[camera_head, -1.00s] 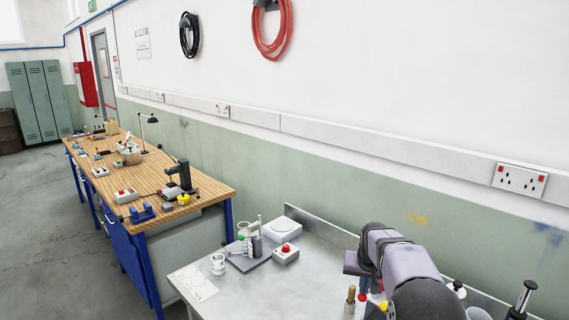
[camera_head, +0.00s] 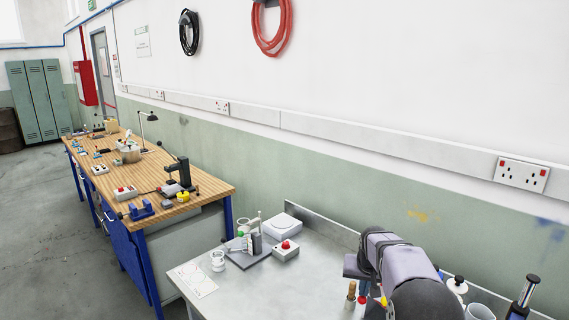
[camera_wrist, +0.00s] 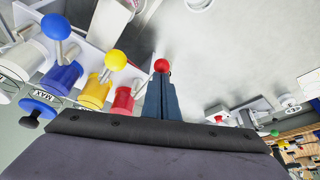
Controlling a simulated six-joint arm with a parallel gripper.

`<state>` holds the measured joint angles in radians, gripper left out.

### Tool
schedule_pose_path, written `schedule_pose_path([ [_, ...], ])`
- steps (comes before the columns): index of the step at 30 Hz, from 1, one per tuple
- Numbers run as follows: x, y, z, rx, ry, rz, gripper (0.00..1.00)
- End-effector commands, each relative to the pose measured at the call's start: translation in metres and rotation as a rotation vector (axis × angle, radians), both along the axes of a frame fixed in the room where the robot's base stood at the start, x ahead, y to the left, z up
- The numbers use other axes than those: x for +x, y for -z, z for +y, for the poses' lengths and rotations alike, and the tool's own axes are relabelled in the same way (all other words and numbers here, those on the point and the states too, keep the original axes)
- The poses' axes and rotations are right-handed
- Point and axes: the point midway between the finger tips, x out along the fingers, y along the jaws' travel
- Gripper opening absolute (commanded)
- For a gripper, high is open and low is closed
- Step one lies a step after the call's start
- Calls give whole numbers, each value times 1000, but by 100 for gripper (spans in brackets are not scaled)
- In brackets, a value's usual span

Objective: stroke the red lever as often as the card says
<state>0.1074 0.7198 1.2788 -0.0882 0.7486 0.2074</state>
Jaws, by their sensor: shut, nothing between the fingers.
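The red lever's ball knob (camera_wrist: 161,66) shows at the tips of my gripper (camera_wrist: 163,75) in the wrist view. The red-collared body (camera_wrist: 122,101) is just left of the fingers. The dark blue fingers are shut with nothing between them. Whether they touch the knob I cannot tell. A yellow-knobbed lever (camera_wrist: 115,60) and a blue-knobbed lever (camera_wrist: 55,27) stand in the same row to the left. In the head view my arm hides most of this row. No card with a readable number is visible.
A white sheet with faint circles (camera_head: 198,280) lies at the metal bench's left. A box with a red button (camera_head: 285,250) and a grey stand (camera_head: 248,258) are behind it. Bare bench top (camera_head: 310,285) lies between these and my arm. A wooden workbench (camera_head: 205,184) stands beyond.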

Motion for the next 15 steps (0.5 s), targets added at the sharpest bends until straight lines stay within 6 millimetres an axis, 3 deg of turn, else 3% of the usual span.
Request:
schedule_pose_path([
  [15,0,-49,0,1,0,2,0],
])
